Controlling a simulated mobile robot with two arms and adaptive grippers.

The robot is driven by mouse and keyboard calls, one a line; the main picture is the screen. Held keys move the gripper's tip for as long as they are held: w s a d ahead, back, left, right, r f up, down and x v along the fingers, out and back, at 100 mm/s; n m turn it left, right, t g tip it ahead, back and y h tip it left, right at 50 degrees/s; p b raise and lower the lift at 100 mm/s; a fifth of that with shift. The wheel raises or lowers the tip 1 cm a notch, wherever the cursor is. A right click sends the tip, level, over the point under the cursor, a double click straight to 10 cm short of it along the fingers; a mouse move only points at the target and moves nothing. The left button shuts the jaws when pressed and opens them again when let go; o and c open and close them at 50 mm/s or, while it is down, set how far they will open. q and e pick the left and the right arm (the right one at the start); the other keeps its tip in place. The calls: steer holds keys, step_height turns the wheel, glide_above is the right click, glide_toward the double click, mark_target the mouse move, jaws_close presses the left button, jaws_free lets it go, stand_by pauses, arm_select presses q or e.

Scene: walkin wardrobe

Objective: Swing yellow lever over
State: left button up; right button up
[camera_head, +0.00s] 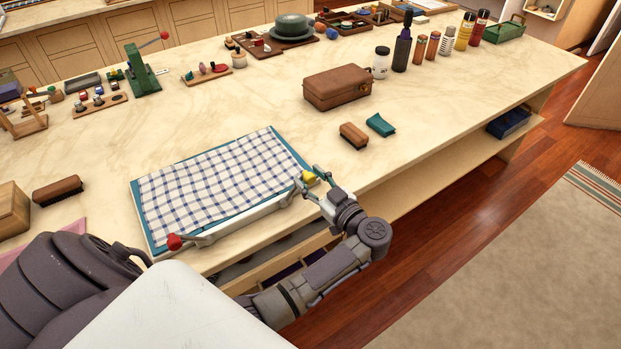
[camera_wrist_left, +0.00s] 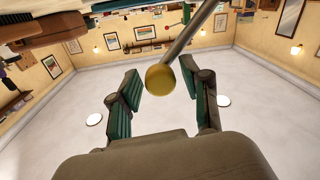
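The yellow lever's round knob (camera_head: 309,177) is at the right front corner of a press-like board covered with a blue-and-white checked cloth (camera_head: 225,185). In the left wrist view the yellow knob (camera_wrist_left: 160,78) sits on a grey metal rod (camera_wrist_left: 191,37). My left gripper (camera_head: 312,180) is at this knob. Its green-padded fingers (camera_wrist_left: 165,90) are spread, one on each side of the knob, with visible gaps. The right gripper is not in view.
A red knob (camera_head: 174,242) is at the board's left front corner. A brown brush (camera_head: 353,135), a teal cloth (camera_head: 380,125) and a brown case (camera_head: 337,87) lie to the right and behind. The counter's front edge runs beside my left arm.

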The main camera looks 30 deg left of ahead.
arm_select(q)
jaws_close()
